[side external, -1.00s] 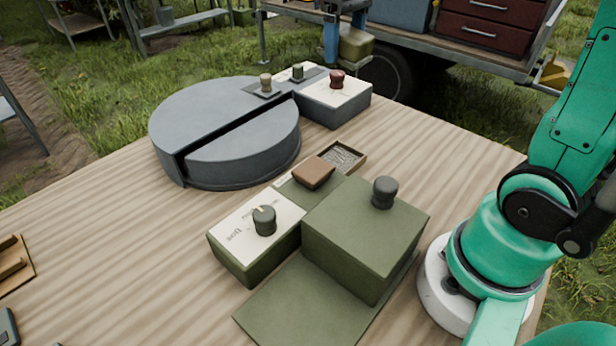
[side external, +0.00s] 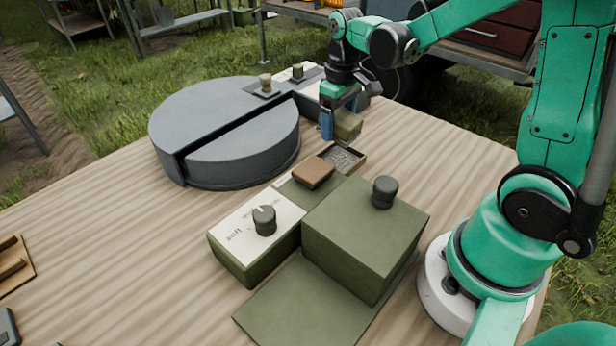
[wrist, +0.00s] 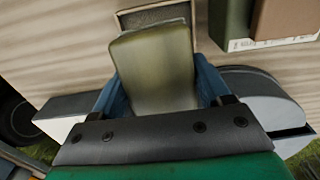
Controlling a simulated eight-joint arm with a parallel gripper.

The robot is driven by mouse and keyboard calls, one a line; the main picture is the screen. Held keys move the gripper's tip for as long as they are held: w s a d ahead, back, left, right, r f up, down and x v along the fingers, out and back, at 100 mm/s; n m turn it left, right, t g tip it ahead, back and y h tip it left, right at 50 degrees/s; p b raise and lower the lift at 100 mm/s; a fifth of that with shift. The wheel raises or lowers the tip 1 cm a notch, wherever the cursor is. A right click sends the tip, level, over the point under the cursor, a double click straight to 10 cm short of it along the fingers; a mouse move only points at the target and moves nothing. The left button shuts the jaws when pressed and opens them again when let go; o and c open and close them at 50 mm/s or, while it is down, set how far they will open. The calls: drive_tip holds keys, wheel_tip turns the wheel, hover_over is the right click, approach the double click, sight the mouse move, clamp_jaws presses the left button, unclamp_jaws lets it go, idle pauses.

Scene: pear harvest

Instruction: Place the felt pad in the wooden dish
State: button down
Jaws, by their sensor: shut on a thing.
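The felt pad, an olive-green block (side external: 349,126), is held between the blue fingers of my gripper (side external: 340,120). In the wrist view the pad (wrist: 155,70) fills the space between the fingers (wrist: 162,82). The wooden dish (side external: 361,162) is a small brown-rimmed tray with a grey textured floor on the table. The pad hangs above the table just behind the dish in the side view. In the wrist view the dish (wrist: 123,19) shows beyond the pad's far end, partly hidden by it.
A green machine (side external: 366,240) with dark knobs stands close in front of the dish, with a brown block (side external: 314,173) beside the dish. A large grey round unit (side external: 225,130) stands to the left. A knobbed box behind is partly hidden by my gripper. Bare table lies between.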

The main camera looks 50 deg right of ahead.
sight(336, 161)
drive_tip(key=shift+f, duration=2.7)
drive_tip(key=shift+f, duration=0.3)
unclamp_jaws()
